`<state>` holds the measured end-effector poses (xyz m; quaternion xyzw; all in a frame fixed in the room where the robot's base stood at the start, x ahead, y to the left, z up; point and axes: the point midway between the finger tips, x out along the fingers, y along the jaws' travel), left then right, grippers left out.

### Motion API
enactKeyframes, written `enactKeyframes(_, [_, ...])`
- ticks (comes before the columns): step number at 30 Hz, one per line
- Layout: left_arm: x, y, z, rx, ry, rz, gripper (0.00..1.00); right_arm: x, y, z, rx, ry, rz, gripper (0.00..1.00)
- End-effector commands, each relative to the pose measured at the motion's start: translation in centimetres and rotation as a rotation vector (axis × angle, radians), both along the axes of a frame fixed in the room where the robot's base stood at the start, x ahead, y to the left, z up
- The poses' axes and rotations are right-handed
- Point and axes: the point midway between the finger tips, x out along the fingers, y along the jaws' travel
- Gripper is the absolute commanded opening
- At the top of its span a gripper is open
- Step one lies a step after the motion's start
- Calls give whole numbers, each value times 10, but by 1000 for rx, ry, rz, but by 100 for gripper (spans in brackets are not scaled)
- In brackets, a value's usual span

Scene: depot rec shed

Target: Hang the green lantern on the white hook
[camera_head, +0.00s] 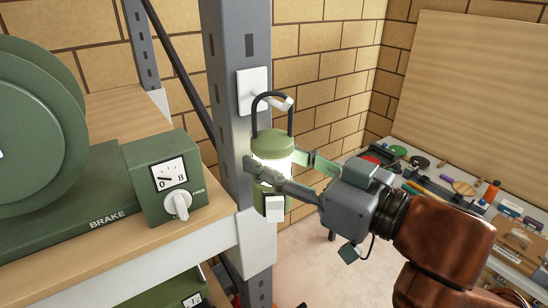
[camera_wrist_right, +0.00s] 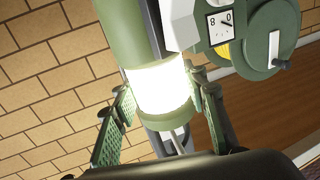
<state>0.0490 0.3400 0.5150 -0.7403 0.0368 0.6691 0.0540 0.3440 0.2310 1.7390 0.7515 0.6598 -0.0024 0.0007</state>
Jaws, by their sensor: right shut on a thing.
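The green lantern (camera_head: 272,143) has a glowing white middle and a dark loop handle on top. It is upright beside the grey post in the head view. My right gripper (camera_head: 277,164) is shut around its glowing middle, with one finger on each side. The wrist view shows the lantern (camera_wrist_right: 162,88) between the two green finger pads. The white hook (camera_head: 281,102) sticks out from a white plate on the post. Its peg shows within the outline of the handle loop, below the loop's top. I cannot tell whether the handle rests on it. My left gripper is not in view.
A green machine with a dial and knob (camera_head: 168,178) stands on the wooden shelf (camera_head: 120,262) at left. The grey post (camera_head: 228,60) stands close behind the lantern. A bench with several tools (camera_head: 440,185) is at right. Brick walls are behind.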

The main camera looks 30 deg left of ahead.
Motion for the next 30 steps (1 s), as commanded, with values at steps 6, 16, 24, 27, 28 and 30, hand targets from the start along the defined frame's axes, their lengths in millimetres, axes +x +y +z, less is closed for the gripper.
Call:
enactKeyframes(6, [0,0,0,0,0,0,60,0,0,2,3,-1,0,0])
enactKeyframes(16, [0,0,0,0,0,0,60,0,-1,2,3,-1,0,46])
enactKeyframes(24, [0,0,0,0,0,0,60,0,0,1,1,0,0,60])
enactKeyframes(27, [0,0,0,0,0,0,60,0,0,0,1,0,0,60])
enactKeyframes(28, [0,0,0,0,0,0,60,0,0,0,1,0,0,60])
enactKeyframes(30, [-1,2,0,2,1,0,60,0,0,-1,-2,1,-1,60])
